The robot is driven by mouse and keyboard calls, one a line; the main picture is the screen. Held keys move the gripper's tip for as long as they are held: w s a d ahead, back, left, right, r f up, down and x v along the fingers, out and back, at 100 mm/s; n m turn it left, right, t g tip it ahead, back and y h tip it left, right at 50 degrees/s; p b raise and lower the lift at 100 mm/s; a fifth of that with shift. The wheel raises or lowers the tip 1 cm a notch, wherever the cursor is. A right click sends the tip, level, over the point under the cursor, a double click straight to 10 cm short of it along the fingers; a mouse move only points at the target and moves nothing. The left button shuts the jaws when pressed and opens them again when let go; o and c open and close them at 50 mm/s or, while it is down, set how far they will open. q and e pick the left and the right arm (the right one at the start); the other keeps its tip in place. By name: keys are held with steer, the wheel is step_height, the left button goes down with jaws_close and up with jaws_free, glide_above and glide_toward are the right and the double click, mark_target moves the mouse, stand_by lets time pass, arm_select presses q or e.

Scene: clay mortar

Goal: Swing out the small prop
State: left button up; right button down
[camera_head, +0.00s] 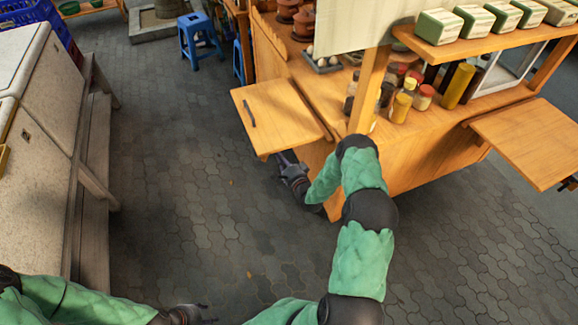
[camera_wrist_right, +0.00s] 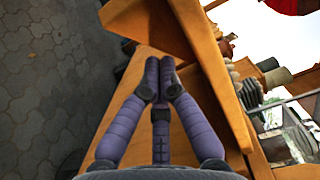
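A wooden side flap (camera_head: 275,112) with a dark handle (camera_head: 249,113) stands out level from the left end of the wooden cart. My right gripper (camera_head: 286,160) is low beside the cart, at the flap's lower edge and partly hidden by it. In the right wrist view its purple fingers (camera_wrist_right: 161,82) have their tips together, with nothing visible between them. Wooden boards (camera_wrist_right: 150,18) lie close around the fingers; I cannot tell whether they touch. I cannot make out the small prop for certain. My left gripper (camera_head: 204,313) is open and empty over the paving at the bottom.
The wooden cart (camera_head: 430,150) carries jars (camera_head: 402,105) and a shelf of green-and-white boxes (camera_head: 438,26). A second flap (camera_head: 530,138) sticks out at right. A pale counter (camera_head: 40,130) stands at left, a blue stool (camera_head: 198,38) behind. The paved floor (camera_head: 190,190) between is clear.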

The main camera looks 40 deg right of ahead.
steer(key=shift+w+a, duration=0.7)
steer(key=shift+w, duration=0.2)
steer(key=w+a+b, duration=0.1)
steer(key=w, duration=0.1)
steer(key=w+a+b, duration=0.1)
steer(key=w+a, duration=0.1)
steer(key=shift+w+a, duration=0.1)
steer(key=shift+a, duration=0.2)
